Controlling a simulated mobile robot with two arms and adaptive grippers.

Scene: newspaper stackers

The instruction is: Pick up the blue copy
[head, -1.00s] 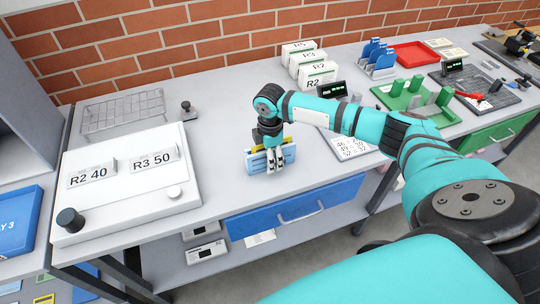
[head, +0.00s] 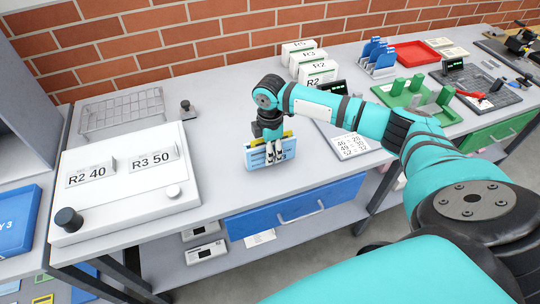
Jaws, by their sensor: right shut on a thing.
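The blue copy (head: 259,158) is a light blue upright piece at the front part of the grey bench, in the middle of the head view. A yellow piece (head: 287,135) shows just behind it. My right gripper (head: 275,159) points down from above and is shut on the blue copy, its fingers covering the copy's middle. I cannot tell whether the copy's lower edge touches the bench. My left gripper is not in view.
A white panel (head: 125,205) with R2 40 and R3 50 cards stands left. A wire rack (head: 122,112) is behind it. White R-labelled boxes (head: 318,75) stand at the back. A number sheet (head: 349,146) lies right. The bench's middle is clear.

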